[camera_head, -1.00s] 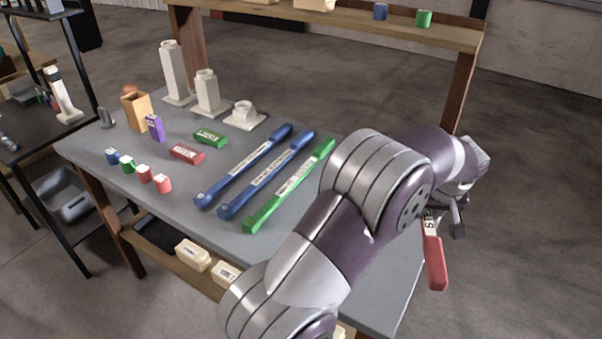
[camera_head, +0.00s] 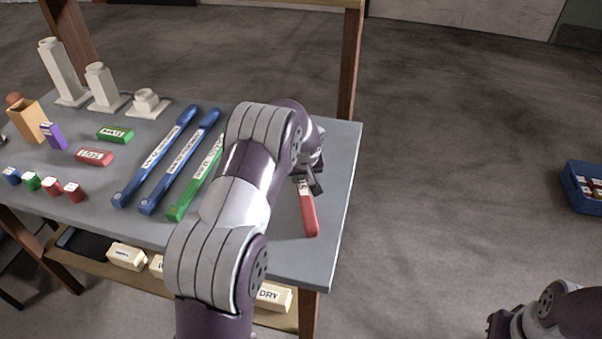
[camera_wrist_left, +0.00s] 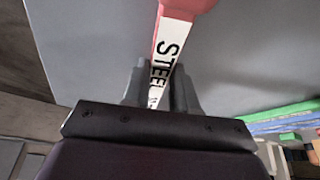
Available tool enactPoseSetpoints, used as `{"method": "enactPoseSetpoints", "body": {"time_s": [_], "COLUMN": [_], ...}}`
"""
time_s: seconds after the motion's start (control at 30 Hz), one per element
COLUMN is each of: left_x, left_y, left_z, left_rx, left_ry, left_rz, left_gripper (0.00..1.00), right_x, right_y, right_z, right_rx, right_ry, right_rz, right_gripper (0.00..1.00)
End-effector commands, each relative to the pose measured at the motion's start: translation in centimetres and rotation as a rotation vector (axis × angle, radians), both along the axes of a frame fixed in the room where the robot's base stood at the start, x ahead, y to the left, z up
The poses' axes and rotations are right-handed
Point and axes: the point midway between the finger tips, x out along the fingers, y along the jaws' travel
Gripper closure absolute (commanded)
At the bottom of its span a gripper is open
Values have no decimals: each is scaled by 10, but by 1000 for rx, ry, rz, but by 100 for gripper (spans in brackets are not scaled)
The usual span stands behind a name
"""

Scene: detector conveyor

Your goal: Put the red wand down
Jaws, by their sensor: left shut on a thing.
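The red wand (camera_head: 309,214) has a white label and shows over the right end of the grey table (camera_head: 342,165). My left gripper (camera_head: 311,180) is shut on its labelled part. In the left wrist view the wand (camera_wrist_left: 186,8) runs between the two dark fingers (camera_wrist_left: 160,88), with the letters STEEL partly readable. I cannot tell whether the wand touches the tabletop. A green wand (camera_head: 180,208) and two blue wands (camera_head: 148,203) lie side by side to the left. My forearm hides part of the green one. My right arm shows only in the bottom right corner, its gripper unclear.
Red (camera_head: 94,156) and green (camera_head: 115,135) labelled blocks, small coloured pieces and white posts (camera_head: 104,90) stand farther left. Cream boxes (camera_head: 127,256) sit on the shelf below. A blue bin (camera_head: 584,186) is on the floor at right. The table's right end has bare room.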

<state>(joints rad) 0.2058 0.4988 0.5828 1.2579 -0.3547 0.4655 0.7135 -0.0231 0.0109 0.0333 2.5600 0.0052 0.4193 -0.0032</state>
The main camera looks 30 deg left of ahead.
Motion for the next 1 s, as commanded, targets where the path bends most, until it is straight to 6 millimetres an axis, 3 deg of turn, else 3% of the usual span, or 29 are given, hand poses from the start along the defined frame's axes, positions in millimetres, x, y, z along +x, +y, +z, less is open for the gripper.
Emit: {"method": "enactPoseSetpoints", "body": {"time_s": [0.23,0.27,0.3,0.33,0.67,1.0], "left_x": [0,0,0,0,-1,-26], "left_y": [0,0,0,0,-1,-20], "left_z": [-4,-3,-2,-2,5,80], "left_rx": [1,0,0,0,1,1], "left_ry": [-1,0,0,0,-1,-3], "left_rz": [0,0,0,0,0,0], "left_gripper": [100,63,50,47,47,47], "right_x": [0,0,0,0,0,0], "right_y": [0,0,0,0,0,0], "right_z": [-5,-3,-3,-3,1,-4], "right_rx": [0,0,0,0,0,0], "right_ry": [0,0,0,0,0,0], "right_rz": [0,0,0,0,0,0], "right_gripper": [100,100,100,100,100,100]}}
